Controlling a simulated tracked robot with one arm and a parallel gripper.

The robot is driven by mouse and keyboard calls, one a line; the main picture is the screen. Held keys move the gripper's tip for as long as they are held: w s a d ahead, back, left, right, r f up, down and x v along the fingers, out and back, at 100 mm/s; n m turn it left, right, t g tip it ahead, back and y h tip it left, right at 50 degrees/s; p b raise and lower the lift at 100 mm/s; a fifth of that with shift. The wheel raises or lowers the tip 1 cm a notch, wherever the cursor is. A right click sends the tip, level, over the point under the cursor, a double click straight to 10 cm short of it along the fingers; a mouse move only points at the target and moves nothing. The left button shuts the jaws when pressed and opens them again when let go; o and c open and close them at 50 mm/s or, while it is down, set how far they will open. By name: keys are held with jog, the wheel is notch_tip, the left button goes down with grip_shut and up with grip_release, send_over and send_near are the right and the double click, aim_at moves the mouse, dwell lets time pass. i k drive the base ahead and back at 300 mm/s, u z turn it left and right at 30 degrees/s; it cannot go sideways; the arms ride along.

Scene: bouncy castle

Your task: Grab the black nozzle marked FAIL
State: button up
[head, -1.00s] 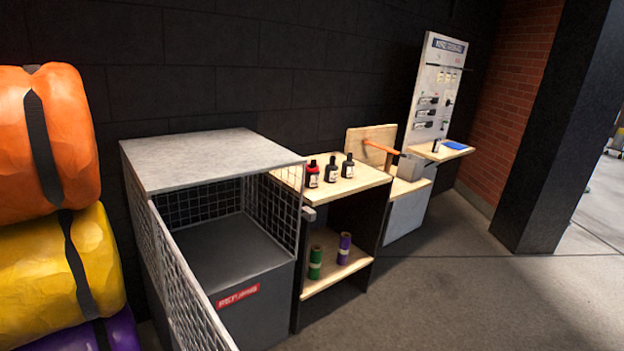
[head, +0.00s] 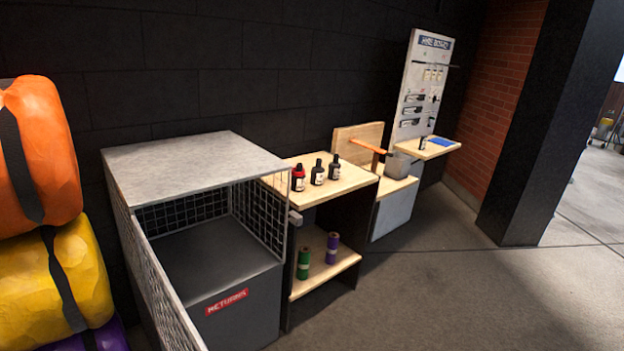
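No nozzle marked FAIL can be made out from here. A tall white board (head: 403,118) with a blue heading stands against the back wall, with several small dark items (head: 412,110) and pale tags on it, too small to read. A small wooden shelf (head: 440,152) juts out at its foot, with a small dark item (head: 423,143) and a flat blue thing (head: 437,141) on it. My gripper is not in view.
A mesh cage (head: 195,165) marked RETURNS stands in front left. Beside it a wooden shelf unit (head: 345,183) holds several bottles (head: 318,173) and two rolls (head: 304,263). Rolled bundles (head: 50,270) stack at left. A dark pillar (head: 530,130) stands right; grey floor (head: 430,290) is free.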

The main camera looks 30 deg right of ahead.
aim_at(298, 182)
jog(key=z, duration=0.6)
jog(key=i, duration=0.85)
jog(key=z, duration=0.95)
jog(key=i, duration=1.45)
jog(key=u, duration=0.6)
jog(key=i, duration=1.1)
jog(key=u, duration=0.85)
jog(key=k, duration=0.75)
jog(key=u, duration=0.15)
jog(key=i, duration=0.85)
jog(key=z, duration=0.05)
